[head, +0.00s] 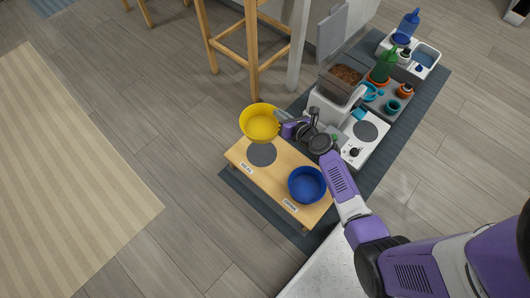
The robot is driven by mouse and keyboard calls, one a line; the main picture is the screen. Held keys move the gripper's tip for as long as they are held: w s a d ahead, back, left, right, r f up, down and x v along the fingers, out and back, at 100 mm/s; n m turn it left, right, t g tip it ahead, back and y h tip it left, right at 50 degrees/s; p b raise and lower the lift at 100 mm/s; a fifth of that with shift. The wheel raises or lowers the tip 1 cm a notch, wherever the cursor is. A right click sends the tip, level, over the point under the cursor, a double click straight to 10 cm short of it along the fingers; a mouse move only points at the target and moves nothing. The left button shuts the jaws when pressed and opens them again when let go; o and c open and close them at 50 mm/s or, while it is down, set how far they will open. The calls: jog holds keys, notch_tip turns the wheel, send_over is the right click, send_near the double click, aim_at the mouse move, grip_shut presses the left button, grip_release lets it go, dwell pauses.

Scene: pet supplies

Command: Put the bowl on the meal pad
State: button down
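A yellow bowl (260,123) is upright in the head view, at the back edge of a low wooden stand (238,156). It appears raised above the stand. My gripper (281,122) is at the bowl's right rim and looks shut on it; the fingertips are small and partly hidden. The meal pad, a dark grey disc (262,155), lies on the stand in front of the bowl, beside a label that seems to read "MEALS". The disc is bare. A blue bowl (307,184) sits at the stand's right end, by a label that seems to read "DRINKS".
A white feeder with a kibble hopper (343,82) and a white unit with a grey disc (366,131) stand to the right of the stand. Behind them are a tray of cups (389,99) and a wooden stool (251,50).

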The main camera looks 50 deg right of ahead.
notch_tip(320, 180, down, 19)
jog(key=b, duration=1.5)
jog(key=shift+a+f+b, duration=0.1)
jog(key=shift+b, duration=0.2)
jog(key=shift+f, duration=0.2)
jog(key=c, duration=1.6)
grip_release()
jog(key=shift+r, duration=0.25)
jog(key=p+v, duration=0.5)
jog(key=v, duration=0.7)
